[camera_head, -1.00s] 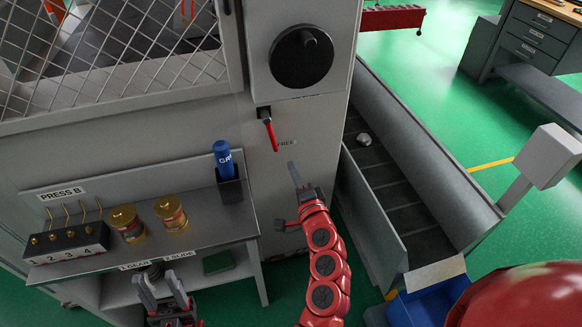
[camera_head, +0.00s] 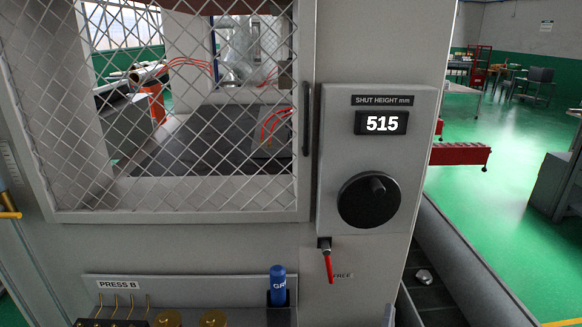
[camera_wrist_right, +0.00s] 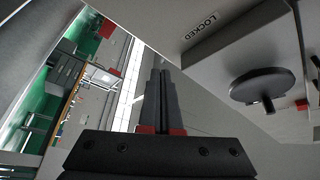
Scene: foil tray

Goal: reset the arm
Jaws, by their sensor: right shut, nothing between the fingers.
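My right gripper (camera_wrist_right: 160,80) shows in the right wrist view with its two dark fingers together and nothing between them. It is in the air beside the grey press front, apart from the handwheel (camera_wrist_right: 262,86). No part of either gripper can be made out in the head view. The left gripper is in neither view. In the head view, the black handwheel (camera_head: 368,200) sits on the press's control box, under a display (camera_head: 381,123) reading 515. A red lever (camera_head: 329,266) hangs down beside the label FREE.
A mesh guard (camera_head: 190,120) covers the press opening. Below it is a shelf with a blue marker-like cylinder (camera_head: 278,285) and brass-coloured pots (camera_head: 213,318). A chute (camera_head: 470,270) with a small silvery piece (camera_head: 424,276) runs at the right. Green floor lies beyond.

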